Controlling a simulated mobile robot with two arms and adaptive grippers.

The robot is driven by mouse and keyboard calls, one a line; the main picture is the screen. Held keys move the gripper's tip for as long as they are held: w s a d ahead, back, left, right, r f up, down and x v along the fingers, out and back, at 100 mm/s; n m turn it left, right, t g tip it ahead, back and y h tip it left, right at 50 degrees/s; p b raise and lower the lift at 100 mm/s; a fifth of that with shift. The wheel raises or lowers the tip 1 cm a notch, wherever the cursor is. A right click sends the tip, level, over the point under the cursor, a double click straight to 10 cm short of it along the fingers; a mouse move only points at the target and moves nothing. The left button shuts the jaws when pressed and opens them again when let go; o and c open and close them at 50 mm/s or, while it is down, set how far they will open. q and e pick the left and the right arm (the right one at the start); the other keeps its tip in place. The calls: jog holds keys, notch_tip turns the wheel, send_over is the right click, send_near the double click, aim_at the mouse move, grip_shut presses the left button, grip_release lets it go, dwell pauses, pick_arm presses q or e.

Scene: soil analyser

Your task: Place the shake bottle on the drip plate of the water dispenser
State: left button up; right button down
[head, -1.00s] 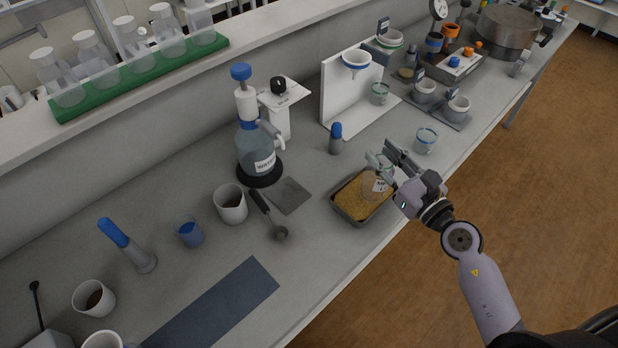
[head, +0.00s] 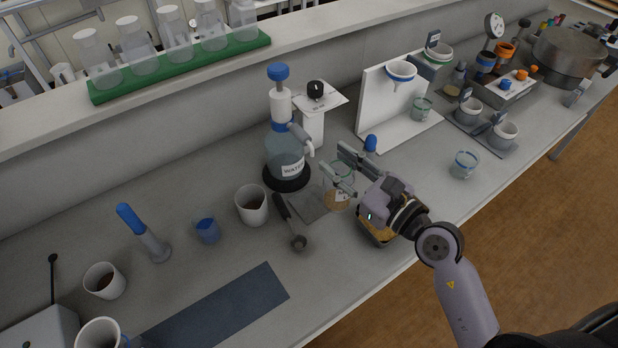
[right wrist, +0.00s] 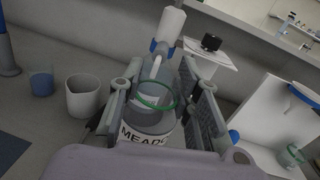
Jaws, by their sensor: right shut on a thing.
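The shake bottle (head: 337,199) is a clear vessel with a green rim, a white label and brown soil low inside. My right gripper (head: 333,161) is shut on it and holds it upright. In the right wrist view the bottle's green rim (right wrist: 153,104) and label sit between the two fingers. The water dispenser (head: 286,154) is a blue-capped bottle on a black base with a spout on its right. The drip plate (head: 304,207) is a flat grey square in front of it. The bottle overlaps the plate's right side in the head view; its height above it is unclear. My left gripper is out of view.
A metal scoop (head: 298,242) lies just left of the drip plate, beside a white beaker (head: 251,205). A soil tray (head: 377,236) is mostly hidden under my right gripper. A blue-capped tube (head: 370,143) stands behind the gripper.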

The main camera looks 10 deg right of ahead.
aim_at(337, 190)
notch_tip(337, 190, down, 7)
jog(key=b, duration=0.2)
jog(key=shift+f+b, duration=0.1)
jog(key=shift+b, duration=0.2)
jog(key=shift+f, duration=0.45)
jog(key=p+x, duration=0.1)
jog(key=x, duration=0.7)
jog(key=shift+f, duration=0.4)
jog(key=shift+d, duration=0.15)
